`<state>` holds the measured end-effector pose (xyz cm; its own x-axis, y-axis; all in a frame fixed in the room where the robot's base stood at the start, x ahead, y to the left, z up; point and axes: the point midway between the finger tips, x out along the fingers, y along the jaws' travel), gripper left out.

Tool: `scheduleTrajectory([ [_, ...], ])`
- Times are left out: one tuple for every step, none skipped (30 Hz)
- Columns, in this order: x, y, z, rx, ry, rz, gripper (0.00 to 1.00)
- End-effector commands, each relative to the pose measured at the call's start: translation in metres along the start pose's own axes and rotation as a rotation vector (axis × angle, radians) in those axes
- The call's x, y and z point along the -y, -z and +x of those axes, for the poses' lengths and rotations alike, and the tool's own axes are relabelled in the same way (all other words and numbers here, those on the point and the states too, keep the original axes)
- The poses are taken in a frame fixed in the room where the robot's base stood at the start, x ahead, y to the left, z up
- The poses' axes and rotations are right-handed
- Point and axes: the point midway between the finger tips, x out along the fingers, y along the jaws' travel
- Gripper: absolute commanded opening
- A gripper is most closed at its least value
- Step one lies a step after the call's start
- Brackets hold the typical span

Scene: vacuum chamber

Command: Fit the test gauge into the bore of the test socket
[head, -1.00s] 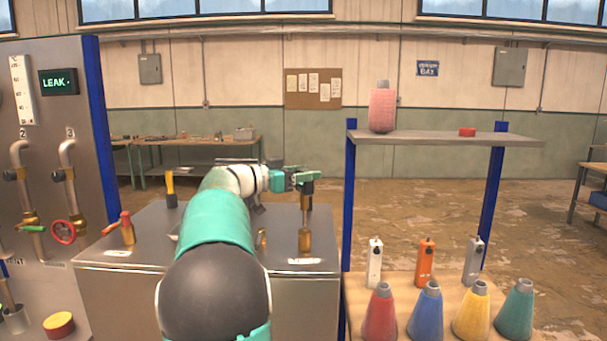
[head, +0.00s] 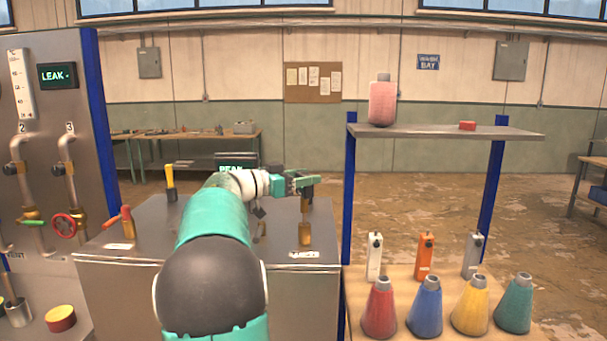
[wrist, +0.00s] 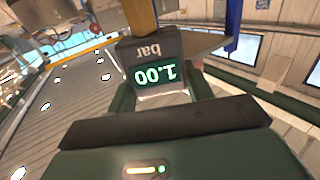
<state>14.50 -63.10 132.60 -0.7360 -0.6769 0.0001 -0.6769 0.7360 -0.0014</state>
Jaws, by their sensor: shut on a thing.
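My gripper (head: 301,184) is shut on the test gauge (head: 307,191) above the right part of the steel chamber top. The gauge has a dark head and a brass stem pointing down. In the wrist view the gauge (wrist: 158,52) sits between my fingers, its green display reading 1.00 bar upside down, with the brass stem running out of the top of the picture. The test socket (head: 305,236) is a brass upright cylinder on the chamber top, directly below the gauge. The stem lines up with it, but I cannot tell whether its tip is inside the bore.
A red-handled valve (head: 126,222) and a yellow-handled tool (head: 170,183) stand left on the chamber top (head: 130,250). A shelf (head: 440,132) with a pink bottle (head: 382,103) is at right, above several coloured cones and handheld devices. My arm hides the middle.

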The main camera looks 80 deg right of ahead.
Motion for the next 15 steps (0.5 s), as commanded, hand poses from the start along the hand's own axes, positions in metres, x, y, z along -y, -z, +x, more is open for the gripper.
scheduleTrajectory([
  [0.000, -0.002, 0.000, 0.000, 0.000, -0.001, 0.25],
  [0.000, -0.003, 0.000, 0.000, 0.000, -0.001, 0.25],
  [0.000, -0.004, 0.000, 0.000, 0.000, -0.002, 0.25],
  [0.000, -0.006, 0.000, 0.000, 0.001, -0.002, 0.25],
  [0.000, -0.007, 0.000, 0.000, 0.001, -0.002, 0.25],
  [0.000, -0.008, 0.000, 0.000, 0.001, -0.002, 0.25],
  [0.000, -0.009, 0.000, 0.000, 0.001, -0.002, 0.25],
  [0.000, -0.010, 0.000, 0.000, 0.001, -0.001, 0.25],
  [0.000, -0.012, 0.000, 0.000, 0.001, -0.001, 0.25],
  [0.000, -0.013, 0.000, 0.000, 0.001, -0.001, 0.25],
  [0.000, -0.014, 0.000, 0.000, 0.000, -0.001, 0.25],
  [0.000, -0.015, 0.000, 0.000, 0.000, -0.001, 0.25],
  [0.000, -0.016, 0.000, 0.000, 0.000, -0.001, 0.25],
  [0.000, -0.017, 0.000, 0.000, 0.000, -0.001, 0.25],
  [0.000, -0.019, 0.000, 0.000, 0.000, -0.002, 0.25],
])
